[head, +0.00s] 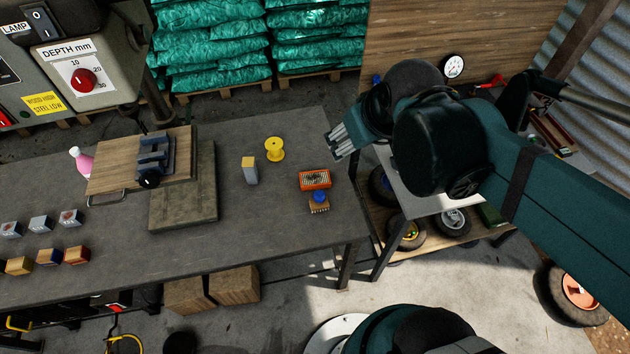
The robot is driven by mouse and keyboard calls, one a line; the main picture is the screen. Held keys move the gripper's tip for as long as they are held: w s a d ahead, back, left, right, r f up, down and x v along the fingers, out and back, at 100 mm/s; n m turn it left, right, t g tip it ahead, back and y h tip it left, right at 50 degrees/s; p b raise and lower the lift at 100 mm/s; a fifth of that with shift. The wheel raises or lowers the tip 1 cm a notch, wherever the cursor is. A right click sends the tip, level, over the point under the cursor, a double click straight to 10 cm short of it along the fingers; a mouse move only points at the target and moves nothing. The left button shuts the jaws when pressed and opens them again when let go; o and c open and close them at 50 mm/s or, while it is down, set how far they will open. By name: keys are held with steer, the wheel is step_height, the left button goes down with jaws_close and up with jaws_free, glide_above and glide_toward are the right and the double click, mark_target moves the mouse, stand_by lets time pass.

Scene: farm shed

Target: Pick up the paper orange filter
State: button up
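The paper orange filter (315,180) is a small rectangular block with an orange frame and a paler pleated face. It lies on the grey workbench (285,222) near the bench's right end. My gripper (337,145) hangs above and beyond the filter in the picture, near the bench's right edge. Its grey fingers point to the left and are apart from the filter. Their spacing is too small to make out, and I see nothing between them.
A blue-topped brush-like item (319,201) sits right below the filter. A yellow spool (274,149) and a grey block with a tan top (250,170) stand to the left. A drill press vise (154,158) is further left. Bare bench lies between filter and spool.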

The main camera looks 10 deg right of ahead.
steer(key=w+a+f+n+g+b, duration=0.2)
steer(key=w+a+f+n+g, duration=0.1)
steer(key=w+f+n, duration=0.65)
steer(key=n+g+b, duration=0.3)
steer(key=n, duration=0.2)
glide_above(315, 178)
steer(key=shift+f, duration=9.45)
steer(key=shift+f, duration=1.3)
steer(key=shift+f+b, duration=0.9)
steer(key=shift+f, duration=1.7)
